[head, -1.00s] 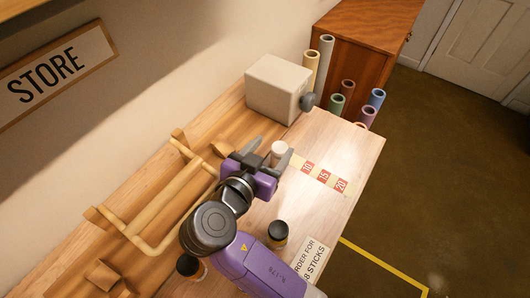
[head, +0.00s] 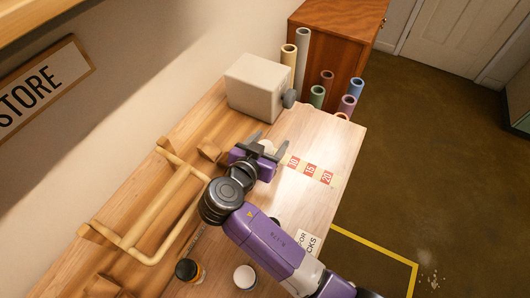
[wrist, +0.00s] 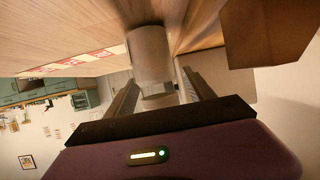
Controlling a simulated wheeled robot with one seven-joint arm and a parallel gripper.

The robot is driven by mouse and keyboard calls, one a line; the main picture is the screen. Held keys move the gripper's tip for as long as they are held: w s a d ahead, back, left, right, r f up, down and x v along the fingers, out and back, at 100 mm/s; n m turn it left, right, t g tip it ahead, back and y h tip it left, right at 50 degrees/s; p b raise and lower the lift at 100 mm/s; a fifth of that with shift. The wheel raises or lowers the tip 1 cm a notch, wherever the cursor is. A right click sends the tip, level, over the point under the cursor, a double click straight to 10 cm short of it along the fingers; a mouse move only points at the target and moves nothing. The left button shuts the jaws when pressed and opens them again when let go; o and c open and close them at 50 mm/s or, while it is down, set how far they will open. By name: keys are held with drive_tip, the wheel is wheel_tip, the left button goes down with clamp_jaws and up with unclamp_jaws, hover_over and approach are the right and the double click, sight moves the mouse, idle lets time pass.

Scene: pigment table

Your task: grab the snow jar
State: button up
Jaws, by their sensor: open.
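A pale, whitish jar (head: 266,146) stands at the far end of the table, beside the number strip; I take it for the snow jar, though no label on it can be read. My gripper (head: 269,142) is open, with one finger on each side of this jar. In the wrist view the jar (wrist: 150,52) shows as a plain cylinder between the open fingers (wrist: 156,88). Whether either finger touches it cannot be told. The gripper's body hides the jar's lower part in the head view.
A white-lidded jar (head: 245,277) and a dark-lidded jar with an orange band (head: 187,270) stand at the near end. A pale box (head: 257,87) with a grey knob sits behind the gripper. A wooden rail frame (head: 150,215) and wooden blocks (head: 210,150) lie left.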

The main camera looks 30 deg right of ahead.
clamp_jaws()
drive_tip(key=shift+r, duration=0.15)
